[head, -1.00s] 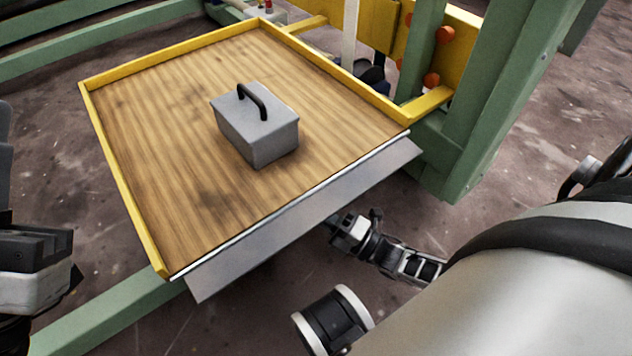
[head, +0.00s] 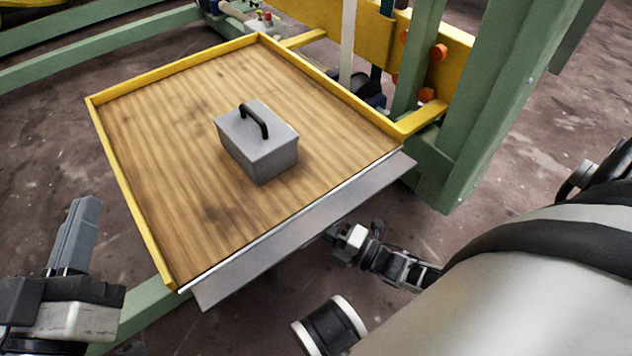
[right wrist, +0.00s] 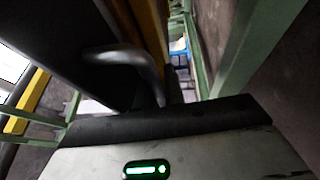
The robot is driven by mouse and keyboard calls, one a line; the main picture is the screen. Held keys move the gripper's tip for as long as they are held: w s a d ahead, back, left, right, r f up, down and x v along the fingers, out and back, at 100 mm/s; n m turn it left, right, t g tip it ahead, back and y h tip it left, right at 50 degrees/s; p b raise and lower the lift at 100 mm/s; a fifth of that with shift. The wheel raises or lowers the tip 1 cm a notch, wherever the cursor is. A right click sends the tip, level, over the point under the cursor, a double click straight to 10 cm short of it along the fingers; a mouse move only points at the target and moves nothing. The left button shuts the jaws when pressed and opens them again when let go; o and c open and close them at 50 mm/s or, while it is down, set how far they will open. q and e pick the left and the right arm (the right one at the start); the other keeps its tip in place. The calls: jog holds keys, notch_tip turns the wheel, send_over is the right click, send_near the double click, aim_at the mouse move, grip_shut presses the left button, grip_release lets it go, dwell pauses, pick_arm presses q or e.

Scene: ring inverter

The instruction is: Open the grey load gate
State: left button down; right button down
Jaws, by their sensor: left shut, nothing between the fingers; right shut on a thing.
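The grey load gate (head: 305,231) is a long flat flap along the near edge of the wooden load platform (head: 150,122). It slopes outward and down from that edge. My right gripper (head: 334,236) is at the flap's outer side, its fingertips partly hidden by it. In the right wrist view a dark curved handle (right wrist: 128,60) stands out from a dark panel, just ahead of the gripper body; the fingers themselves are not clear there. My left gripper (head: 84,226) is shut and empty, pointing up, left of the platform and apart from it.
A grey box (head: 257,148) with a black handle sits on the platform. A yellow rim (head: 130,195) borders its other sides. A green post (head: 480,110) stands at the right, and a green floor beam (head: 150,307) runs below the platform's near left corner.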

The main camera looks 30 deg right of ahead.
jog(key=c, duration=1.8)
grip_release()
jog(key=shift+o, duration=0.2)
